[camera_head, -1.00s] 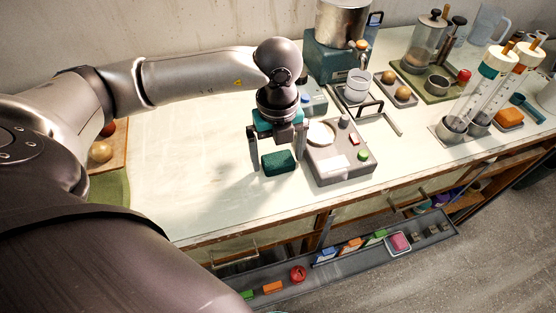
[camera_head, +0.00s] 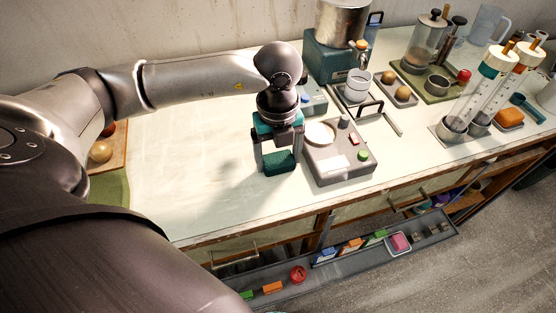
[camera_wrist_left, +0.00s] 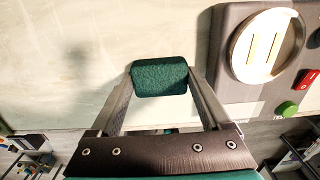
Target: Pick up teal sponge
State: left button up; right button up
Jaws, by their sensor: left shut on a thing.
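The teal sponge (camera_head: 280,162) is a small dark green-teal block at the front of the white counter, left of a grey device. My left gripper (camera_head: 277,163) points down over it with its two fingers closed against the sponge's sides. In the left wrist view, the sponge (camera_wrist_left: 160,77) sits between the two fingertips (camera_wrist_left: 160,80). Whether it touches the counter or is slightly lifted, I cannot tell. My right gripper is not in view.
The grey device (camera_head: 338,155) with a round white plate and a green button stands close to the right of my left gripper. A wooden board (camera_head: 108,150) with round items is at the left. The counter (camera_head: 190,160) between is bare. Its front edge is near.

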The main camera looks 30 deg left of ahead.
aim_at(278, 159)
pick_arm(q)
notch_tip(278, 159, up, 20)
jog(key=p, duration=0.3)
jog(key=shift+p, duration=0.3)
